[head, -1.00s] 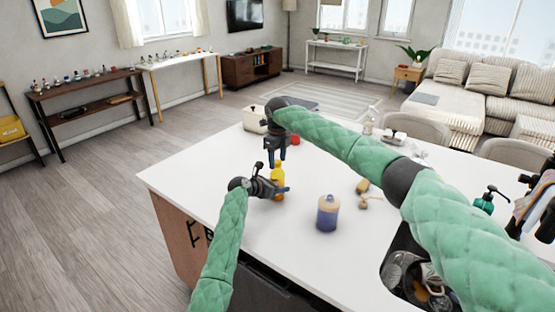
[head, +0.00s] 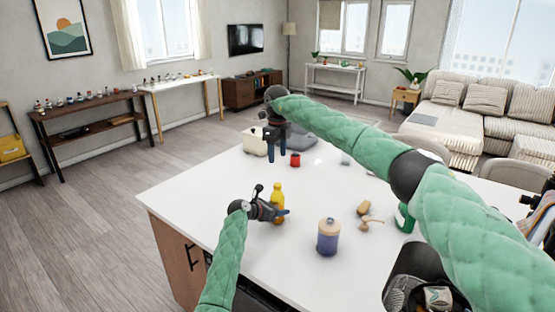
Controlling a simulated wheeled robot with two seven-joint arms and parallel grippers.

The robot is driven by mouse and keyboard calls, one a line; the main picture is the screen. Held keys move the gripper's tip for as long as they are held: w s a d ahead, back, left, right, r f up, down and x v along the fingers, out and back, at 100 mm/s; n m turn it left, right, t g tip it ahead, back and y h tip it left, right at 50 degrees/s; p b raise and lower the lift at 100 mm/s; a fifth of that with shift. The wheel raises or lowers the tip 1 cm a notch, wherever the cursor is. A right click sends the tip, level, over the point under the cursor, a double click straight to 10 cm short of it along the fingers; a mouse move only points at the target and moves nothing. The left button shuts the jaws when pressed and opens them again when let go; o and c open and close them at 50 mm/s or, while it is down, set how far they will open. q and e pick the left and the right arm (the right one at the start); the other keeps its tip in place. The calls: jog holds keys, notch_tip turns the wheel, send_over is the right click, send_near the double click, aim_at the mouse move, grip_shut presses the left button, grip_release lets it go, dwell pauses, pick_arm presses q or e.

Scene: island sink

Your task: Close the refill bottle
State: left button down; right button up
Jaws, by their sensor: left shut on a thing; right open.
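A yellow bottle (head: 278,191), which looks like the refill bottle, stands upright on the white island top. My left gripper (head: 282,211) is shut around its lower part. The bottle's top is all yellow and too small to tell whether a cap is on it. My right gripper (head: 276,157) hangs with its fingers pointing down, open. In the picture it is just above and apart from the bottle's top, and nothing shows between its fingers.
A blue jar with a tan lid (head: 328,237) stands right of the bottle. A small red object (head: 295,159) and a cream appliance (head: 254,142) are behind. Small wooden items (head: 364,209) lie to the right. The counter left of the bottle is clear.

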pick_arm(q)
jog(key=c, duration=0.5)
grip_release()
jog(key=shift+s+a+r, duration=0.1)
jog(key=shift+s+a, duration=0.2)
jog(key=shift+a, duration=0.15)
jog(key=b+v, duration=0.2)
jog(key=v, duration=0.3)
jog(key=shift+s+a+r, duration=0.1)
jog(key=shift+s+a, duration=0.1)
jog(key=shift+a, duration=0.05)
jog(key=shift+s+a+r, duration=0.3)
